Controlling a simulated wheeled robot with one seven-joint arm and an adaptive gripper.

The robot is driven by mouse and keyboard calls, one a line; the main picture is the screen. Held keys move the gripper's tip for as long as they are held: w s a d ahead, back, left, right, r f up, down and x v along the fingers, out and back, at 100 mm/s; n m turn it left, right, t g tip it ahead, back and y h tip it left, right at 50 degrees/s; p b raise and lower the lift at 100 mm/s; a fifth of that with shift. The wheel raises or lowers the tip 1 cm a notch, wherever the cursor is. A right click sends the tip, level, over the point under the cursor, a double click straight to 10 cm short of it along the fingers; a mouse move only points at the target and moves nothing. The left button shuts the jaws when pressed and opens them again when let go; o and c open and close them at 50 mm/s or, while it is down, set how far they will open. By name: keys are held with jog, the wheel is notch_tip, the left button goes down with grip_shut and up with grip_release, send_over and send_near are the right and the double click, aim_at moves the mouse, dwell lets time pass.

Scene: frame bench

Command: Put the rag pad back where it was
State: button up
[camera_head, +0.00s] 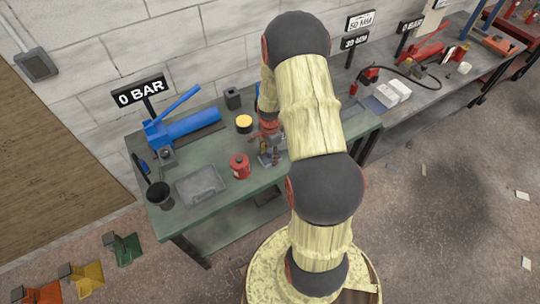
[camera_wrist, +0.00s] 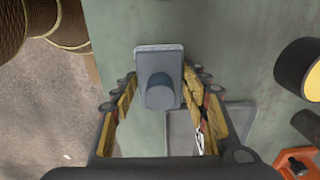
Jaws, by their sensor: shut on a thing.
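My gripper (camera_wrist: 160,92) is shut on a grey rectangular pad with a round knob (camera_wrist: 159,58), which seems to be the rag pad. The knob and plate show between the two yellow-and-black fingers. In the head view my gripper (camera_head: 270,154) is low over the green bench (camera_head: 225,215), right of a red can (camera_head: 240,166). The pad is hard to make out there. In the wrist view a flat grey rectangle (camera_wrist: 240,118) lies on the bench, partly hidden by my right finger. I cannot tell whether the pad touches the bench.
A yellow-topped black tin (camera_head: 243,123) stands behind the red can. A grey tray (camera_head: 201,185) and dark cup (camera_head: 160,195) are at the left. A blue tool (camera_head: 190,126) lies at the back left. An orange thing (camera_wrist: 296,162) is at the wrist view's lower right.

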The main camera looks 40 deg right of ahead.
jog(key=o, duration=0.6)
jog(key=shift+f, duration=0.15)
jog(key=o, duration=0.5)
